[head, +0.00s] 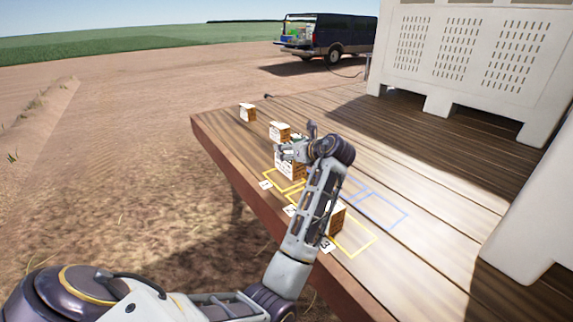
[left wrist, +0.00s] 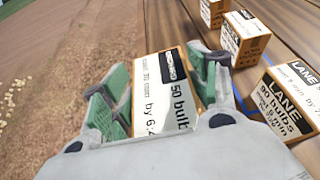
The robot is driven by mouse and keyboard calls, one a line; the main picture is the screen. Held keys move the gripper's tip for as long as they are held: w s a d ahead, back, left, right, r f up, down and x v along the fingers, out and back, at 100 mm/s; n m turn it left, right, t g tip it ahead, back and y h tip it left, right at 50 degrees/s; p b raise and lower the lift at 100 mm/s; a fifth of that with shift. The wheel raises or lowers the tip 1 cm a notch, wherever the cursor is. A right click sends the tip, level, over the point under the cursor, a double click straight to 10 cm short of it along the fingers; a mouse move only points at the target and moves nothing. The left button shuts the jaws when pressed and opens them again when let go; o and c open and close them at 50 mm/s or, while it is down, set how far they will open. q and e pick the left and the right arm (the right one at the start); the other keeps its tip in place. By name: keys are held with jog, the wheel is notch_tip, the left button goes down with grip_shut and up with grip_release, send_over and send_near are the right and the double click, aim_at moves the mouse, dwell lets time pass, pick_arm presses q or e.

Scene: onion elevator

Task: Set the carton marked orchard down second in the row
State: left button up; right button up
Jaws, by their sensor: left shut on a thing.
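My left gripper (head: 287,152) is shut on a carton (head: 289,170) at the table's near side. In the left wrist view this carton (left wrist: 165,95) sits between the green finger pads, tilted in the picture. Yellow outlines (head: 362,251) with number cards mark the row. Card 1 (head: 265,184) and card 3 (head: 326,245) show; card 2 (head: 290,210) is partly covered by my arm. Another carton (head: 337,219) stands near card 3, partly behind my arm. My right gripper is not in view.
Two cartons stand farther along the plank table (head: 440,190): one far (head: 247,113), one nearer (head: 279,132). A carton labelled "LANE, 90 bulbs" (left wrist: 285,105) is close right of the held one. Blue outlines (head: 383,211) lie behind the row; white bins (head: 470,55) stand beyond.

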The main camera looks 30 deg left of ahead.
aim_at(289, 170)
pick_arm(q)
jog(key=shift+f, duration=2.4)
jog(key=shift+f, duration=0.1)
jog(key=shift+f, duration=1.8)
jog(key=o, duration=1.4)
jog(key=shift+f, duration=0.1)
